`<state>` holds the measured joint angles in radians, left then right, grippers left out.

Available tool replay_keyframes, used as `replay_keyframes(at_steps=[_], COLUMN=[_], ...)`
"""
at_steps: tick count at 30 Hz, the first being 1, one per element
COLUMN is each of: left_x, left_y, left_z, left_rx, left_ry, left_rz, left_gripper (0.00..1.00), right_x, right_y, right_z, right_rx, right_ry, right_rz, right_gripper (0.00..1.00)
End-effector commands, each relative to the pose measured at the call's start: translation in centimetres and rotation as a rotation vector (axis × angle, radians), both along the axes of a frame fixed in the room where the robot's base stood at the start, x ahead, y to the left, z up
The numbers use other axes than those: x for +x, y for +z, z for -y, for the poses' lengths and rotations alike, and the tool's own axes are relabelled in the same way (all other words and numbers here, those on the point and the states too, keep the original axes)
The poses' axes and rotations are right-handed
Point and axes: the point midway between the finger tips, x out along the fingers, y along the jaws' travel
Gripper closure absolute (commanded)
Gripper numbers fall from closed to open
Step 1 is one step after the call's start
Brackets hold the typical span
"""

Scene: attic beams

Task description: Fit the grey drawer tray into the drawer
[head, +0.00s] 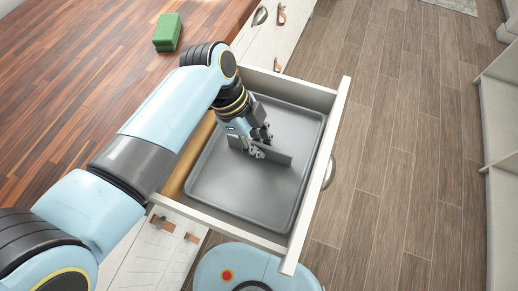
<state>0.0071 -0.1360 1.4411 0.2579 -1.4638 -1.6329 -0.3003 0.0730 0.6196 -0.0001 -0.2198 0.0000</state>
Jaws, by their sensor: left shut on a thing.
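The grey drawer tray (240,190) is a shallow, rounded-corner tray with an upright grey fin (273,154) across its middle. It sits within the outline of the pulled-out drawer (325,150), nearly parallel to its walls. I cannot tell whether it rests on the drawer floor or is held slightly above. My left gripper (255,150) reaches down over the tray and is shut on the fin, its fingers partly hiding it. My right gripper is not in view.
The white cabinet (268,35) has a wooden top (75,80) with a green block (167,32) on it. The drawer's front has a metal handle (330,172). Pale shelving (500,110) stands at the right. Plank floor (400,130) between is clear.

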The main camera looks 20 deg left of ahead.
Motion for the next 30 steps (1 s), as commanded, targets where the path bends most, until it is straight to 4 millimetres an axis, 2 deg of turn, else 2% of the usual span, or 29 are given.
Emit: replay_keyframes(at_steps=[1,11,12,17,25,30], left_x=[0.1,0.1,0.0,0.0,0.0,0.1], left_y=[-0.5,-0.4,-0.5,-0.4,-0.4,1.3], left_z=[0.0,0.0,0.0,0.0,0.0,-0.6], left_rx=[-0.001,-0.001,0.0,0.0,0.0,0.001], left_ry=[0.001,0.0,0.0,0.0,0.0,0.001], left_rz=[0.002,0.002,0.0,0.0,0.001,0.003], left_gripper=[1.0,1.0,0.89,0.68,0.67,0.67], right_x=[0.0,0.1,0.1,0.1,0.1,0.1], right_y=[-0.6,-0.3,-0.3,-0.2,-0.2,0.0], right_z=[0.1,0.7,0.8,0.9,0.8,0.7], right_rx=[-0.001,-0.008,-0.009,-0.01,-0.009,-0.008], right_ry=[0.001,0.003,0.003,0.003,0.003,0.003], right_rz=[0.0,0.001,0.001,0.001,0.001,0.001], right_gripper=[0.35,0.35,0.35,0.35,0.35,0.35])
